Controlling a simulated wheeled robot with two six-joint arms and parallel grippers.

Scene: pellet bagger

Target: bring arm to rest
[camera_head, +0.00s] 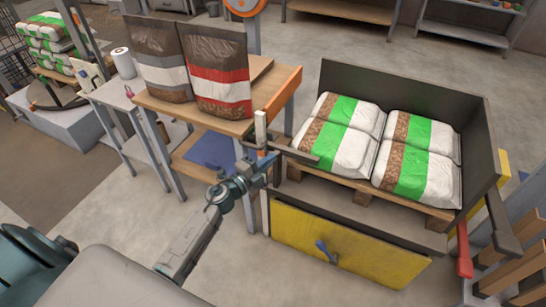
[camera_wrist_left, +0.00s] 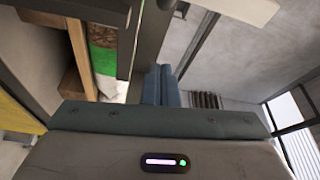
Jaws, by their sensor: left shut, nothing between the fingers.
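My left arm (camera_head: 195,235) reaches up from the bottom left in the head view. Its gripper (camera_head: 270,163) is shut and empty, beside the dark bar and pale post at the pallet station's left corner. I cannot tell whether it touches them. In the left wrist view the two blue fingers (camera_wrist_left: 160,85) lie together with nothing between them. My right gripper is not in view.
Green-and-white bags (camera_head: 420,150) lie on a wooden pallet (camera_head: 385,200) inside dark walls (camera_head: 400,85). Two brown bags (camera_head: 218,75) stand on the wooden table (camera_head: 262,90).

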